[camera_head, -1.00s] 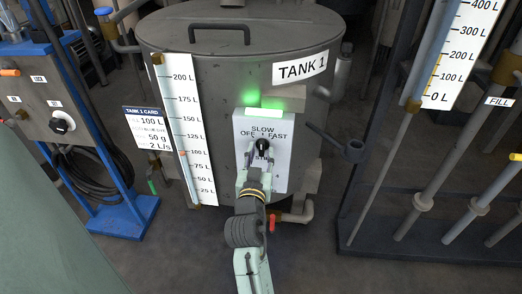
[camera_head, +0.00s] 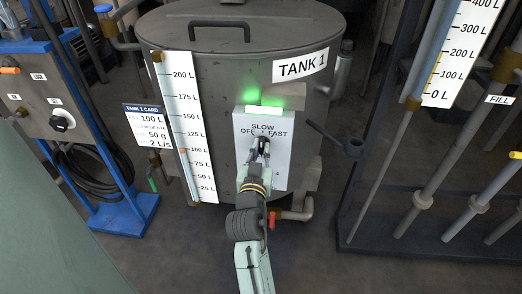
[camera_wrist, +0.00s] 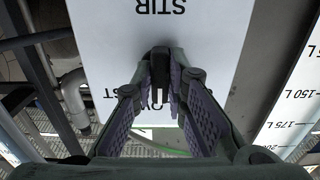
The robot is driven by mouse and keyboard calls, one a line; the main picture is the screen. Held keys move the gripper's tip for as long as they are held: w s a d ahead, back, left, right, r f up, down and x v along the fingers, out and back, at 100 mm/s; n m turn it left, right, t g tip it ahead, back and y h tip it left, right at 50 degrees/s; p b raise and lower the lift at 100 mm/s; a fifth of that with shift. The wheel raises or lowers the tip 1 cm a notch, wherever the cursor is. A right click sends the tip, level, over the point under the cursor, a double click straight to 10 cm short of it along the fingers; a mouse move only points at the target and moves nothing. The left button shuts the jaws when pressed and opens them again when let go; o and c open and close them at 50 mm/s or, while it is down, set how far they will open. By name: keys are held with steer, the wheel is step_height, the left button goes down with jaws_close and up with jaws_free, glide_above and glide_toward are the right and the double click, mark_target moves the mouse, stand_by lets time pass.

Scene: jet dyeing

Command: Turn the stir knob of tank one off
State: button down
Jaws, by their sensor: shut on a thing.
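Tank one (camera_head: 230,75) stands in the middle of the head view with a TANK 1 label. Its white stir panel (camera_head: 282,160) is marked OFF, SLOW and FAST, with a lit green lamp (camera_head: 263,112) on top. My gripper (camera_head: 261,150) reaches up from below and is shut on the black stir knob (camera_wrist: 159,60). In the wrist view the panel is upside down, and the fingertips of my gripper (camera_wrist: 160,75) press the knob from both sides. White marks by the knob lie towards the SLOW lettering, partly hidden by the fingers. The exact knob setting is hard to read.
A level scale (camera_head: 181,125) and a tank card (camera_head: 148,125) are left of the panel. A pipe with a red valve handle (camera_head: 272,219) is low beside my arm. A dark handle (camera_head: 352,147) juts out at right. A blue-framed control stand (camera_head: 115,215) is at left.

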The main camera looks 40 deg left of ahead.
stand_by(0.4)
steer(key=n+p, duration=0.2)
steer(key=n, duration=0.2)
steer(key=shift+d+r+n+p, duration=0.1)
steer(key=shift+n+p, duration=0.2)
steer(key=shift+n, duration=0.1)
steer(key=shift+n+p, duration=1.4)
steer(key=shift+n, duration=1.1)
steer(key=c, duration=1.6)
jaws_free()
step_height(320, 180, up, 10)
steer(key=shift+r, duration=0.1)
